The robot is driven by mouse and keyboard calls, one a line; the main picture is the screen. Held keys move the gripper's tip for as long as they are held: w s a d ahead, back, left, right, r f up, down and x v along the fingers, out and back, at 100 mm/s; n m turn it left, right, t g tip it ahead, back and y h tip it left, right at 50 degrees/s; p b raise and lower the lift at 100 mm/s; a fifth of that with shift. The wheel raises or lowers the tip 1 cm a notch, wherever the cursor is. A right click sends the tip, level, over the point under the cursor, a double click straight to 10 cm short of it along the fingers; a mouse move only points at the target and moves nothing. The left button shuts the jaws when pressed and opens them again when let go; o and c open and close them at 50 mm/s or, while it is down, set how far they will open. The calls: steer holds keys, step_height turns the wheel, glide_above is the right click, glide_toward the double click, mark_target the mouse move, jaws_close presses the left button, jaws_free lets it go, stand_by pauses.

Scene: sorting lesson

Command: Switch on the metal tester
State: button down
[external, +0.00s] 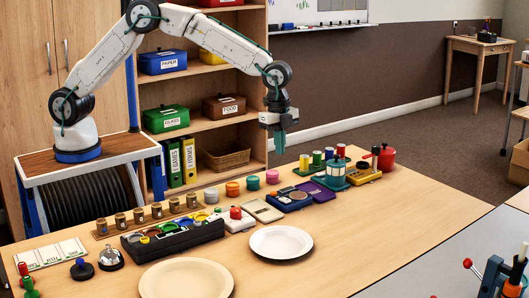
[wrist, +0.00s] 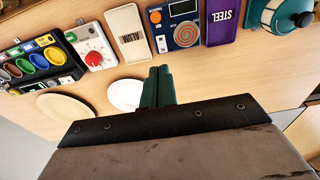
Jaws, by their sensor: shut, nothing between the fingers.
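The metal tester appears to be the dark blue box (wrist: 172,24) between two labelled trays in the wrist view. It has a copper-coloured ringed disc (wrist: 186,34), a small round control (wrist: 155,17) and a small panel; I cannot tell whether it is on. In the external view the blue box (external: 290,199) lies on the table in the row of devices. My gripper (external: 280,146) hangs above the table, pointing down, apart from the box. Its green fingers (wrist: 157,86) are together and empty in the wrist view.
A cream tray marked ALUM (wrist: 127,34) and a purple STEEL tray (wrist: 222,21) flank the box. A white box with a red dial (wrist: 92,46) and a dark green pot-like thing (wrist: 278,18) stand farther out. A white plate (external: 281,242) lies in front.

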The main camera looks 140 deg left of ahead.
mark_target(288, 200)
steer(key=shift+w+a+r+t, duration=0.1)
steer(key=shift+w+r+t, duration=0.15)
steer(key=shift+w, duration=0.5)
steer(key=shift+f, duration=0.1)
steer(key=f, duration=0.4)
steer(key=w+f, duration=0.1)
steer(key=f, duration=0.4)
steer(key=w+f, duration=0.1)
steer(key=f, duration=0.3)
steer(key=shift+f, duration=0.4)
